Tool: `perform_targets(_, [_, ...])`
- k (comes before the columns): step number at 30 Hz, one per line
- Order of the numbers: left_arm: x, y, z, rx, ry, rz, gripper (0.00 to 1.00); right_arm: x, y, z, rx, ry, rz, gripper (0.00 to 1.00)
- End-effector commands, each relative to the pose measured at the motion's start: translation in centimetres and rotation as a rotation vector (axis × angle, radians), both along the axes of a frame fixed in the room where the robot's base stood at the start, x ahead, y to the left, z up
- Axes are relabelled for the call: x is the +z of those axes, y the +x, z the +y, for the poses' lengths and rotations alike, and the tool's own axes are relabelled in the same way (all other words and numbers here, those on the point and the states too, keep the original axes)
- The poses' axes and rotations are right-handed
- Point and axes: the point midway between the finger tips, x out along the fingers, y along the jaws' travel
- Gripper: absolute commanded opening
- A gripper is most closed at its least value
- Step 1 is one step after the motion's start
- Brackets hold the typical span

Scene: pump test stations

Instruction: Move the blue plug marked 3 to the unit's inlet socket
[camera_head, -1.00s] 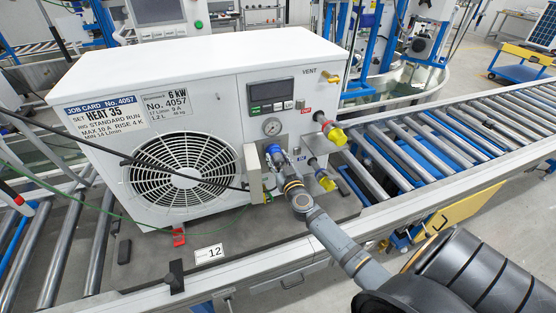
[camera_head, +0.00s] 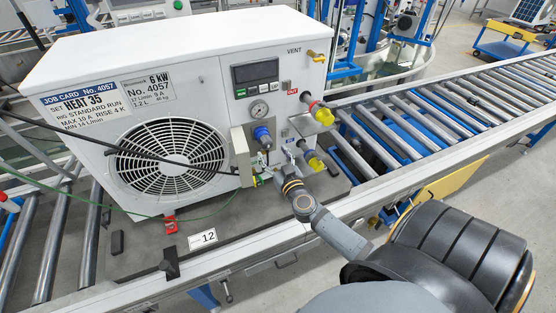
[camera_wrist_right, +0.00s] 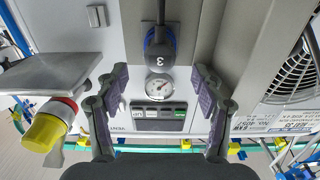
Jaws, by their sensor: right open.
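The blue plug marked 3 (camera_head: 263,137) is at the unit's front, just below the round gauge. In the right wrist view the plug (camera_wrist_right: 161,45) hangs at top centre, its 3 upside down. My right gripper (camera_head: 279,160) is below and right of the plug in the head view. In the wrist view my right gripper (camera_wrist_right: 160,78) is open and empty, fingers apart, with the plug beyond the fingertips. A lower port with a yellow cap (camera_head: 314,161) is right of the gripper; a blue label is near it. My left gripper is not in view.
A red-ringed port with a yellow cap (camera_head: 322,114) sits higher right; it also shows in the wrist view (camera_wrist_right: 45,128). A grey box (camera_head: 241,153) juts out left of the plug. A black cable (camera_head: 75,135) crosses the fan. The roller conveyor (camera_head: 430,115) runs right.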

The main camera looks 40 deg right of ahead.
Motion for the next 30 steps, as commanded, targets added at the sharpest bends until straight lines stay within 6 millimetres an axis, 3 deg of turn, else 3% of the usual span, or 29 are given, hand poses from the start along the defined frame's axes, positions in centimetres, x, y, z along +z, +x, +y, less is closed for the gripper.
perform_targets(3, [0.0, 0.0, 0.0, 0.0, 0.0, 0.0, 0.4, -0.1, -2.3, 0.5, 0.001, -0.001, 0.003, 0.68])
perform_targets(9, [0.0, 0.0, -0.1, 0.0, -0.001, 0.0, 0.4, 0.0, -4.2, 1.0, 0.0, 0.001, 0.0, 0.68])
perform_targets(27, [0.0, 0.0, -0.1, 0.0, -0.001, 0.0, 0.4, 0.0, -4.4, 1.1, 0.0, 0.0, 0.0, 0.68])
perform_targets(30, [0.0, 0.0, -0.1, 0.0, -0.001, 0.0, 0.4, -1.9, -4.5, 0.8, 0.005, -0.009, 0.028, 0.68])
